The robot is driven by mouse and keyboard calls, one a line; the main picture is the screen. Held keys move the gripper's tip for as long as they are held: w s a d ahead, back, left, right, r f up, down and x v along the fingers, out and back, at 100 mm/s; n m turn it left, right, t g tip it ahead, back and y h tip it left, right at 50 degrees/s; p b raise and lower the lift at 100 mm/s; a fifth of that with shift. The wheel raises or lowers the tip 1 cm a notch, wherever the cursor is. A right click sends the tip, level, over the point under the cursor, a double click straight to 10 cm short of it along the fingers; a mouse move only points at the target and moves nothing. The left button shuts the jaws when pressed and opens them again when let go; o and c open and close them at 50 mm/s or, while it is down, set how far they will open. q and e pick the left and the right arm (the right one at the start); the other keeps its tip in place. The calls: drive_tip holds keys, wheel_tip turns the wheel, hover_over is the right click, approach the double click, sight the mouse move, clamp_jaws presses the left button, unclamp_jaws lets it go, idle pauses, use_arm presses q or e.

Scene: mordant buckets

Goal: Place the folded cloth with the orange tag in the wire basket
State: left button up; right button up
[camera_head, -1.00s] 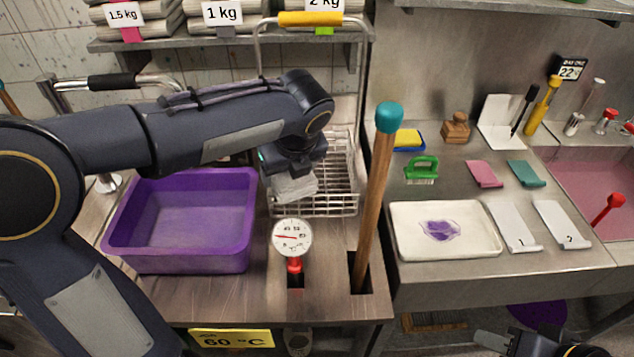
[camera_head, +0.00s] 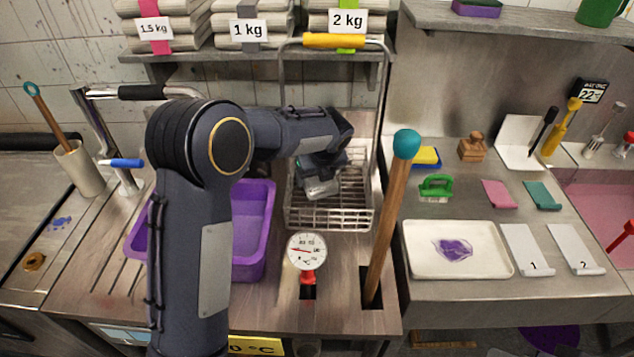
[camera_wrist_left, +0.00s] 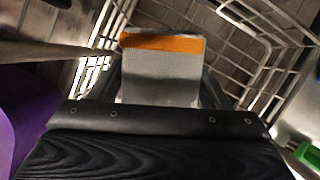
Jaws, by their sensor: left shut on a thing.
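The folded cloth is pale grey with an orange tag (camera_wrist_left: 165,43) across its far end in the left wrist view. My left gripper (camera_head: 320,172) is shut on the cloth (camera_head: 323,189), which hangs at the wire basket (camera_head: 330,219). In the left wrist view, basket wires (camera_wrist_left: 270,45) show on both sides of the cloth (camera_wrist_left: 160,80). I cannot tell whether the cloth touches the basket floor. The gripper and forearm hide part of the basket's back.
A purple tub (camera_head: 255,225) stands left of the basket, partly behind my left arm. A dial thermometer (camera_head: 307,252) stands in front of the basket. A teal-topped wooden stick (camera_head: 390,215) rises at its right. The basket's tall yellow-gripped handle (camera_head: 333,41) stands behind.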

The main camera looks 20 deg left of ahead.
sight(317, 184)
use_arm(q)
drive_tip(key=shift+f, duration=1.35)
drive_tip(key=shift+f, duration=0.15)
drive_tip(key=o, duration=1)
drive_tip(key=shift+s, duration=0.1)
